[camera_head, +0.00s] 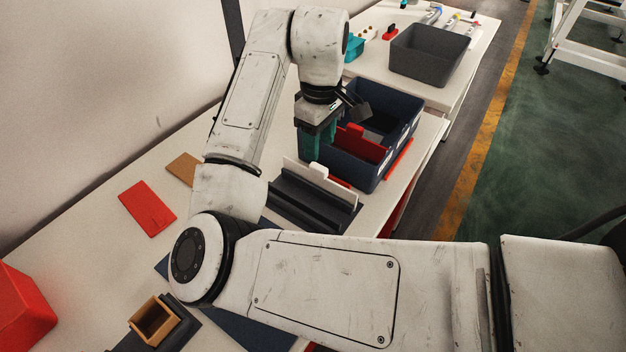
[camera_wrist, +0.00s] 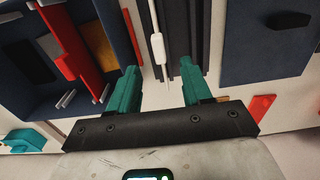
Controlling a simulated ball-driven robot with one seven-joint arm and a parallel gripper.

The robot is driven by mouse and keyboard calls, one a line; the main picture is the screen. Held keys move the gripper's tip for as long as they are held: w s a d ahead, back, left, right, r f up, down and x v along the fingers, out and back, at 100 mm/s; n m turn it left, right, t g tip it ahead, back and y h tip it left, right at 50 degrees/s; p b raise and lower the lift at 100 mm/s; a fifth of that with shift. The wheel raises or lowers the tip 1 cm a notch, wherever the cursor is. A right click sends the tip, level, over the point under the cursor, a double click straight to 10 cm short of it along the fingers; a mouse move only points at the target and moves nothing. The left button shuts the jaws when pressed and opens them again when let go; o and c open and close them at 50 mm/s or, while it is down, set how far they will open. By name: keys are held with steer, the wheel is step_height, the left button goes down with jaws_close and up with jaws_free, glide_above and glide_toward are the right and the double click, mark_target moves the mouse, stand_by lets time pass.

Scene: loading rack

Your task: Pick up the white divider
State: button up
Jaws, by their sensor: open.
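The white divider (camera_head: 336,187) stands upright in a slotted black rack (camera_head: 300,203), with a small tab on its top edge. In the wrist view the divider (camera_wrist: 157,48) shows nearly edge-on as a thin white strip with its tab, and most of its faces are hidden. My gripper (camera_head: 318,147) has teal fingers and is open, above and just beyond the divider in the head view. In the wrist view the gripper (camera_wrist: 158,68) has its fingertips spread on either side of the divider's line, and nothing is held.
A dark blue bin (camera_head: 408,135) with a red divider (camera_head: 358,143) inside stands close beside the rack. A grey bin (camera_head: 428,54) stands on the farther table. A red plate (camera_head: 147,208) and a brown plate (camera_head: 184,168) lie flat on the near table.

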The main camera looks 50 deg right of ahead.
mark_target(319, 167)
step_height(319, 167, down, 9)
steer(key=shift+w+f+p, duration=0.1)
steer(key=shift+p, duration=0.45)
steer(key=shift+c, duration=0.2)
jaws_close()
